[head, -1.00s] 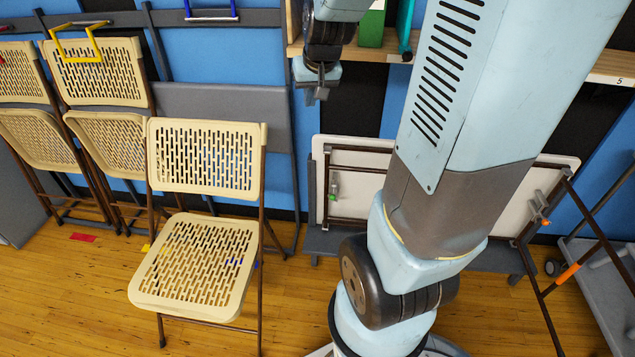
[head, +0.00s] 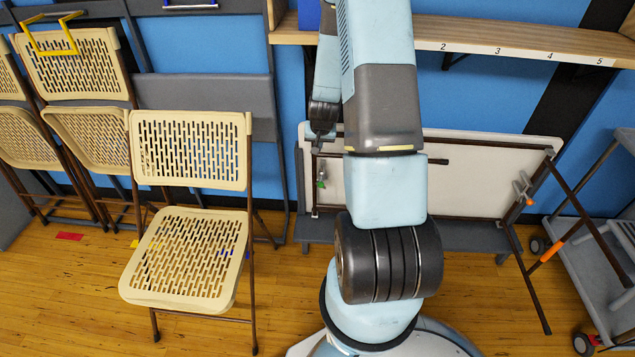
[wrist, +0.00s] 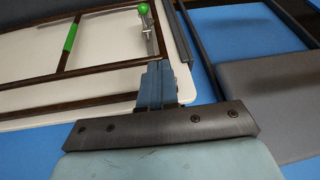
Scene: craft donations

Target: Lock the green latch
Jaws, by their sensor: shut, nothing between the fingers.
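A white folding table (head: 480,150) with a brown frame stands on its side against the blue wall. The green latch (head: 321,181) is at the left end of its underside. In the wrist view the latch shows as a metal fitting with a green ball knob (wrist: 142,9), at the top. A green sleeve (wrist: 70,37) wraps a frame bar beside it. My gripper (head: 318,143) is at the table's upper left corner, a little above the latch and apart from it. Its fingers (wrist: 158,72) are shut and empty, pointing toward the latch side.
An orange latch (head: 523,188) is at the table's right end, where a leg with an orange sleeve (head: 550,248) swings out. A grey cart (head: 605,270) stands at the right. A tan folding chair (head: 185,258) stands open at the left. A numbered shelf (head: 490,38) is above the table.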

